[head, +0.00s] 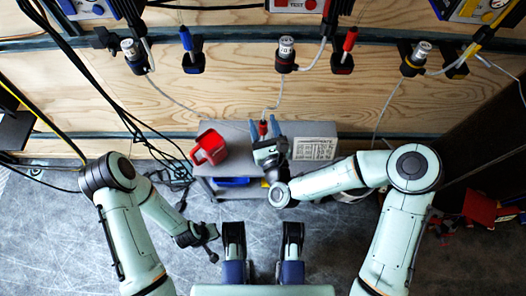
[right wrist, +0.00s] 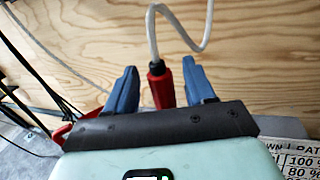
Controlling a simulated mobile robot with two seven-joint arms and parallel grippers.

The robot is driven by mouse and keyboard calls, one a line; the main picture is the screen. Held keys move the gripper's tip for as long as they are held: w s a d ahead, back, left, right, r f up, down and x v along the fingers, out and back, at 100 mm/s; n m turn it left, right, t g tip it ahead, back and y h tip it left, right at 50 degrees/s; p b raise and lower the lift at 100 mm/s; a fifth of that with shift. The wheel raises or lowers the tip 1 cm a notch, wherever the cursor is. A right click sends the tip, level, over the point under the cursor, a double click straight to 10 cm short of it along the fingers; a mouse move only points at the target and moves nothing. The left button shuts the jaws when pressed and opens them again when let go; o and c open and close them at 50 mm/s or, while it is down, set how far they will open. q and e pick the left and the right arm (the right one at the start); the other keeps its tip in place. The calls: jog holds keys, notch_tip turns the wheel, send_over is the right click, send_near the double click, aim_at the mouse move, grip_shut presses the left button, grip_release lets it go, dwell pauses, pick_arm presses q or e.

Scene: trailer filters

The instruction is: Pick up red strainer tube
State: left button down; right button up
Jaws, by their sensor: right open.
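The red strainer tube (head: 263,128) hangs from a pale hose in front of the wooden wall, above the grey cart. In the right wrist view, the red tube (right wrist: 161,86) has a black collar at its top, where the white hose enters. My right gripper (head: 265,133) is open, its blue fingers on either side of the tube. The wrist view shows gaps between the tube and both fingers (right wrist: 160,88). The tube's lower end is hidden behind the gripper body. My left gripper (head: 209,248) is low at the left, away from the tube; its jaws are unclear.
A red jug (head: 209,148) stands on the left of the grey cart (head: 234,133), with a printed label sheet (head: 315,149) at the right. Another red-handled piece (head: 349,42) and a blue one (head: 187,40) sit in wall holders. Black cables (head: 165,170) hang at the left.

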jog(key=shift+w, duration=0.35)
grip_shut()
jog(key=shift+r, duration=0.15)
